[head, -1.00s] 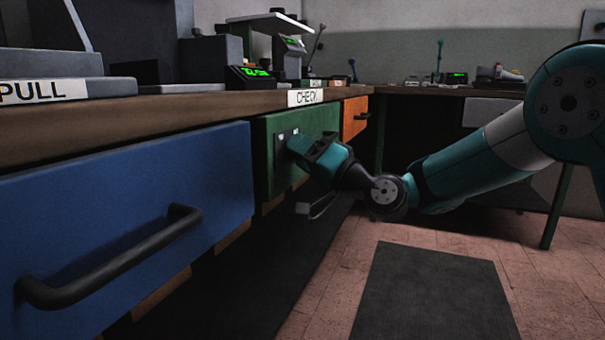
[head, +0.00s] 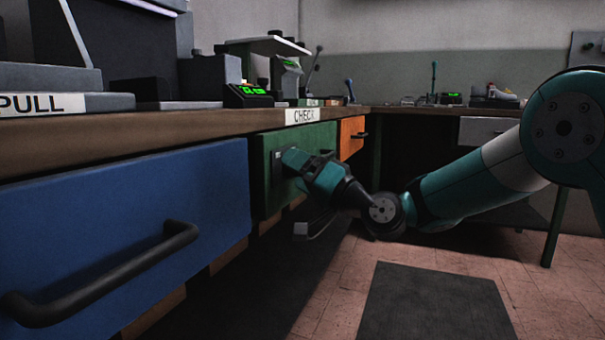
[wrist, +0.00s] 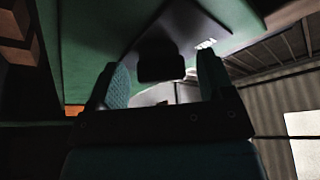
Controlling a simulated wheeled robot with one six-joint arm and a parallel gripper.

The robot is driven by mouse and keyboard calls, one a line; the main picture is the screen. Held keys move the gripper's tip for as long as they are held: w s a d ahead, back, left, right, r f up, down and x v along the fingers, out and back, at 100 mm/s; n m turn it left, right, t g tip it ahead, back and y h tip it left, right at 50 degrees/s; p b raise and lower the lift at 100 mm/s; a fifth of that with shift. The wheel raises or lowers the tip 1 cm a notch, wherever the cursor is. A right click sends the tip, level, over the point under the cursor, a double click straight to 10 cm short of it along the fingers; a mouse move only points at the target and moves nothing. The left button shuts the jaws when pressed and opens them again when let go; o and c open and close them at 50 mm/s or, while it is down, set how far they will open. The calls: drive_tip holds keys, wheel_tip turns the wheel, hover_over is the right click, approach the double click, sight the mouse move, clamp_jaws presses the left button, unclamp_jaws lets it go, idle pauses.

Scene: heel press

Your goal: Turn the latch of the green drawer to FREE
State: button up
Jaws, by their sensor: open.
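The green drawer (head: 262,190) is shut under the bench, just right of the blue drawer. My gripper (head: 290,160) is at its front in the head view and hides part of the latch area. In the wrist view the green front (wrist: 95,40) fills the upper part. A dark latch knob (wrist: 160,66) stands out from a dark plate (wrist: 178,30), with small white lettering that I cannot read. My gripper (wrist: 162,78) is open, its two fingers on either side of the knob. I cannot tell whether they touch it.
The blue drawer (head: 110,215) has a dark bar handle (head: 100,272) sticking out at the left. An orange drawer (head: 350,138) is beyond the green one. The floor (head: 335,300) has free room.

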drive_tip(key=b+v, duration=0.9)
drive_tip(key=v, duration=0.8)
drive_tip(key=shift+s+d+b, duration=0.15)
drive_tip(key=shift+b, duration=0.25)
